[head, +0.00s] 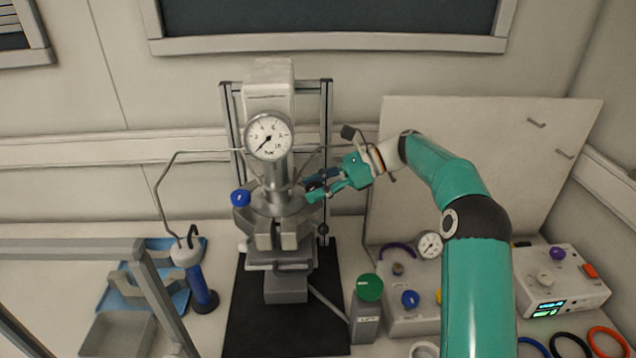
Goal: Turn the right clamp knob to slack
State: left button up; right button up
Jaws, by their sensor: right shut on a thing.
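The pressure reactor (276,205) stands upright on a black mat in the middle of the head view, with a round dial gauge (269,137) on its front. The left clamp knob (240,198) is blue and sits free on the left side of the clamp ring. My right gripper (315,188) comes in from the right at the right side of the clamp ring. It is shut on the right clamp knob, which is mostly hidden between the fingers. My left gripper is not in view.
A grey bottle with a green cap (370,288) stands right of the mat (250,325). A grey box with knobs and a small gauge (429,244) is beside it. A metal frame crosses the lower left.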

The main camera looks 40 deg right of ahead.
jog(key=shift+a+f+n+g+y, duration=0.15)
jog(key=shift+n+g+y, duration=0.25)
jog(key=shift+n+g, duration=0.6)
jog(key=o, duration=1.2)
jog(key=shift+c, duration=0.2)
